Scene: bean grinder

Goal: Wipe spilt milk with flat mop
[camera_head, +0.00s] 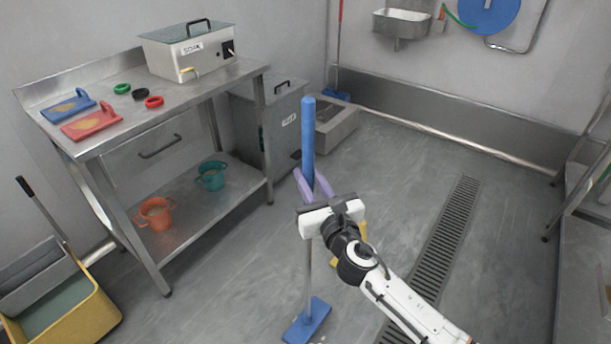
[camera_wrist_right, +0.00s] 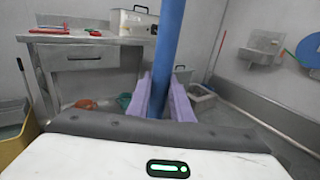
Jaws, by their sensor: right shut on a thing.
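The flat mop stands nearly upright, with a blue grip (camera_head: 308,135), a grey pole and a flat blue head (camera_head: 307,322) at floor level. My right gripper (camera_head: 312,183) has its purple fingers shut around the lower part of the blue grip. In the right wrist view, the blue grip (camera_wrist_right: 167,62) rises between the two purple fingers (camera_wrist_right: 162,97). The wrist hides part of the pole just below the fingers. I cannot make out the spilt milk clearly in either view. My left gripper is not in view.
A steel table (camera_head: 165,112) stands at the left, bearing a lidded box (camera_head: 187,52). Orange (camera_head: 156,214) and teal (camera_head: 211,177) buckets are on its lower shelf. A yellow mop bucket (camera_head: 80,315) is front left. A drain grate (camera_head: 445,235) crosses the floor right of the mop.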

